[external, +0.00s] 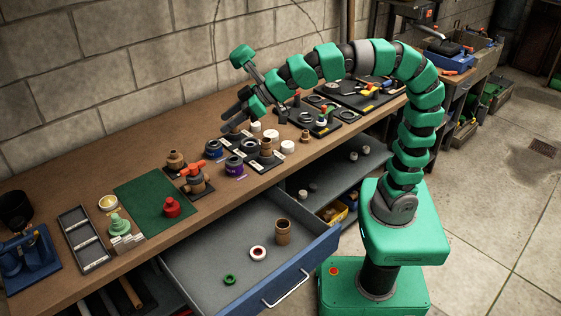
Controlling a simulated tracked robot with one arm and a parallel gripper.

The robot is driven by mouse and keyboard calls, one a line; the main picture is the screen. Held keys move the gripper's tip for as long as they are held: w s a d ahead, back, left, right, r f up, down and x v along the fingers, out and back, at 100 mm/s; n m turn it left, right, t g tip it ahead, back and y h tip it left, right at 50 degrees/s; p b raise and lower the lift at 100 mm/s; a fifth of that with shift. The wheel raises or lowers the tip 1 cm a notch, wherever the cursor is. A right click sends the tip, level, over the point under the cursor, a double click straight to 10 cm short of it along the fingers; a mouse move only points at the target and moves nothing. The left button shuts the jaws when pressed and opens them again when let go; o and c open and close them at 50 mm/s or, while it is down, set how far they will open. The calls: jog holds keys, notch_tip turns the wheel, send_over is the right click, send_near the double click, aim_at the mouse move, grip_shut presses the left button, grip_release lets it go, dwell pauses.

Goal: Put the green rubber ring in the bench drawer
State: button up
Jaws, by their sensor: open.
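A small green ring (230,280) lies flat on the floor of the bench drawer (198,262), near its front left part. The drawer is pulled out, with its blue front and pale handle toward the camera. My gripper (227,119) is open, with nothing visible between its fingers.
A white ring with a red centre (258,253) and a brown cylinder (283,232) are also in the drawer. The bench top (120,115) carries fittings, a green mat (150,205) and a grey tray (83,240). A shelf (335,178) is right of the drawer.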

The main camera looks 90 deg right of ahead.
jog(key=s+d+r+t, duration=0.1)
jog(key=s+d+r, duration=0.2)
jog(key=r, duration=0.3)
jog(key=s+d+r+m+t+h, duration=0.1)
jog(key=s+d+r+t, duration=0.1)
jog(key=r, duration=0.5)
jog(key=s+d+r+t+h, duration=0.1)
jog(key=s+d+r, duration=0.4)
jog(key=r, duration=0.1)
jog(key=shift+d+r+m+t, duration=0.25)
jog(key=shift+d+m+t, duration=0.05)
jog(key=shift+d, duration=0.05)
jog(key=shift+s, duration=0.1)
jog(key=shift+r+p, duration=0.3)
jog(key=shift+p, duration=0.05)
jog(key=o, duration=0.5)
notch_tip(320, 180, up, 3)
jog(key=p, duration=0.3)
jog(key=o, duration=0.5)
jog(key=shift+r, duration=0.1)
jog(key=shift+o, duration=0.4)
